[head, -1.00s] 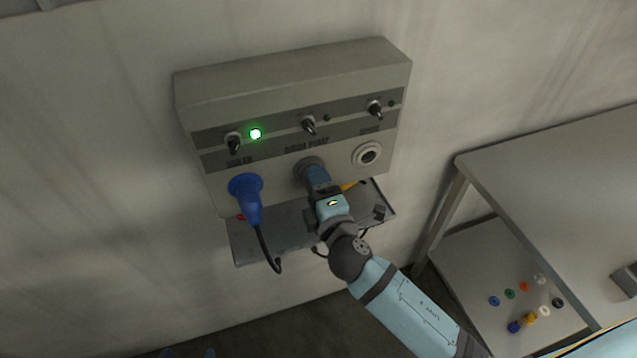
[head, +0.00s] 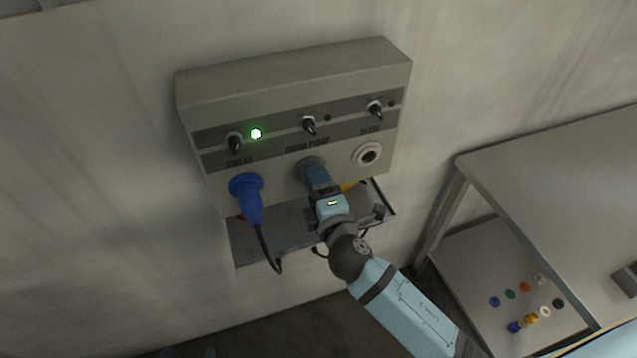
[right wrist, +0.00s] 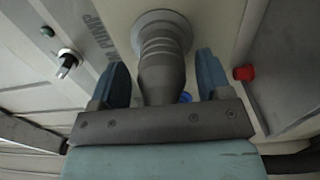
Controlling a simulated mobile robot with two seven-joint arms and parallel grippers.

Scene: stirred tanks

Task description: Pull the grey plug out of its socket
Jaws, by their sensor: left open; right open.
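The grey plug (right wrist: 163,75) sits in the middle socket of the wall box, the one lettered for a pump. In the head view, only its round grey collar (head: 308,166) shows clearly; my gripper hides the rest. My right gripper (head: 318,180) is at this plug. In the right wrist view, the two blue fingers of the right gripper (right wrist: 159,72) stand open on either side of the plug, with a gap on both sides. Two bluish fingertips of my left gripper (head: 188,353) show at the bottom edge, apart and away from the box.
A blue plug (head: 247,197) with a dark cable fills the left socket. The right socket (head: 367,154) is empty. The wall box (head: 290,85) has three switches and a lit green lamp (head: 256,133). A grey shelf (head: 275,232) lies below. A table (head: 560,180) stands right.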

